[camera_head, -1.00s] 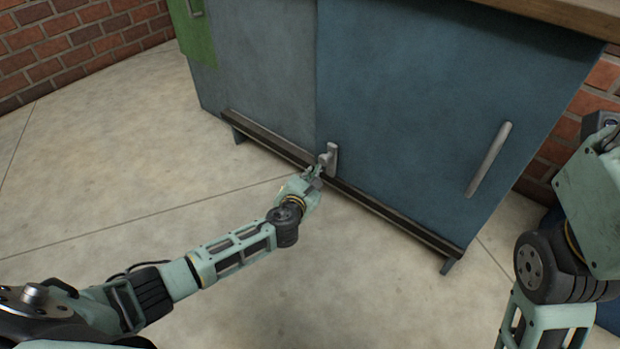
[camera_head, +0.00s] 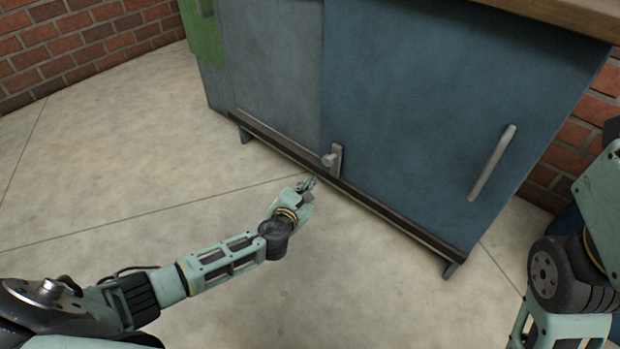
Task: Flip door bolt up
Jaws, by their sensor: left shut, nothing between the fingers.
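The door bolt (camera_head: 336,159) is a small grey metal piece at the lower left edge of the blue sliding door (camera_head: 440,110), just above the dark bottom rail. Its knob points out to the left and toward me. My left gripper (camera_head: 312,181) is shut and empty, a little below and left of the bolt, apart from it. My right arm is at the right edge; its gripper is not visible.
The cabinet has a grey-blue left door (camera_head: 268,70), a long grey handle (camera_head: 492,162) on the right door and a dark bottom rail (camera_head: 290,150) in front. A brick wall (camera_head: 70,45) stands behind. The concrete floor (camera_head: 120,180) in front is clear.

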